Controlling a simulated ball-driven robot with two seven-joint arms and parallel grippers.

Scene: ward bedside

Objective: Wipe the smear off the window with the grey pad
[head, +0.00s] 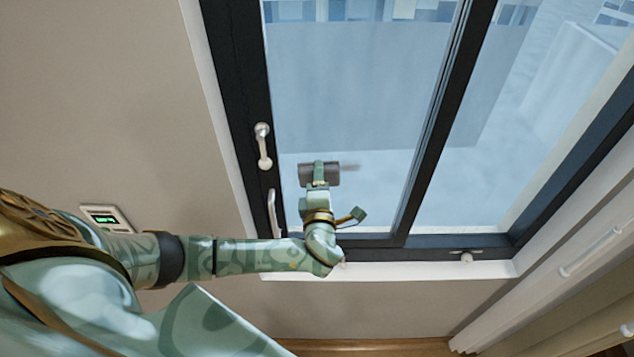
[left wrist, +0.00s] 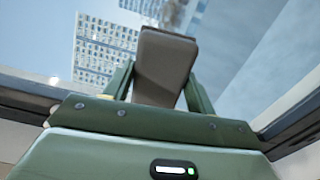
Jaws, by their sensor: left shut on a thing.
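My left gripper (head: 319,181) is shut on the grey pad (head: 333,174), in front of the lower left part of the window pane (head: 345,95). The left wrist view shows the pad (left wrist: 163,68) between the two green fingers (left wrist: 160,92). A faint grey smear (head: 350,167) shows on the glass just right of the pad in the head view. In the left wrist view a dark blurred smear (left wrist: 174,14) shows just beyond the pad's far edge. I cannot tell whether the pad touches the glass. My right gripper is in neither view.
The dark window frame (head: 240,90) bears a white handle (head: 263,146) left of the pane. A second handle (head: 273,213) sits lower on the frame. The white sill (head: 430,270) runs below, with a pale curtain (head: 585,225) at right. A wall panel (head: 105,217) is at left.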

